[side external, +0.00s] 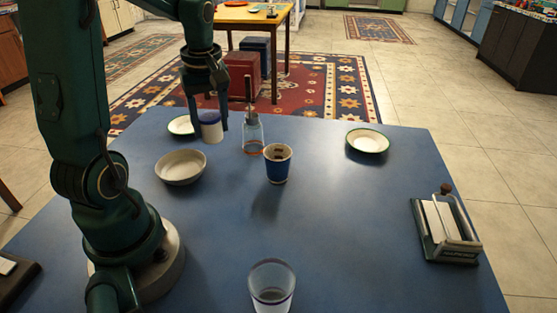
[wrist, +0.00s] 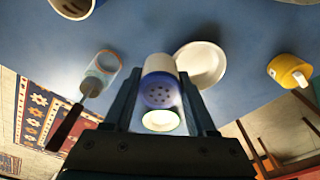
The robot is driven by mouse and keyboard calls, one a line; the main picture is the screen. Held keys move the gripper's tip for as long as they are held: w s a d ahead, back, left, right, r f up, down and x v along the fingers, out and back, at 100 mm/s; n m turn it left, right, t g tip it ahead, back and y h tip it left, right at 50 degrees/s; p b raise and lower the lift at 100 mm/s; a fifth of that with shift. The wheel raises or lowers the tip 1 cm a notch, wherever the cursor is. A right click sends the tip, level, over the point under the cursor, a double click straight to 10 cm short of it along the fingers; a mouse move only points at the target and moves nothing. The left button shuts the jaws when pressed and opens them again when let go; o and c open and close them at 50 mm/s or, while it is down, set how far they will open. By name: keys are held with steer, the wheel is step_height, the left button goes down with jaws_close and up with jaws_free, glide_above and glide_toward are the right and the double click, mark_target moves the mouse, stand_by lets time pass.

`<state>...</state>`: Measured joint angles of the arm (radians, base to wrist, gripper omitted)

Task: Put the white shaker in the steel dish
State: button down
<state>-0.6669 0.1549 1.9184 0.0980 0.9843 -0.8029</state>
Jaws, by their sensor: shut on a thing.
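The white shaker (side external: 211,131) has a blue top and stands about upright between the fingers of my gripper (side external: 209,122). In the wrist view my gripper (wrist: 160,97) is shut on the shaker (wrist: 159,65), whose perforated top faces the camera. I cannot tell whether its base touches the table. A shallow, pale grey-white round dish (side external: 181,169) stands on the table in front of my gripper; it seems to be the steel dish, though its metal is not clear. It looks empty, and also shows beside the shaker in the wrist view (wrist: 205,62).
A small green-rimmed dish (side external: 181,125) is just left of the shaker. A glass jar with an upright tool (side external: 253,136) and a blue cup (side external: 278,168) stand to the right. Farther off are a plate (side external: 368,141), a clear glass (side external: 271,286) and a yellow mug (wrist: 288,70).

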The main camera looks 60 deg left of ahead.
mark_target(182, 171)
steer(key=s+a+n, duration=0.5)
steer(key=s, duration=0.2)
steer(key=shift+g, duration=0.3)
steer(key=shift+d+f, duration=0.15)
steer(key=shift+f, duration=4.2)
steer(key=shift+f, duration=0.15)
steer(key=shift+c, duration=1)
jaws_free()
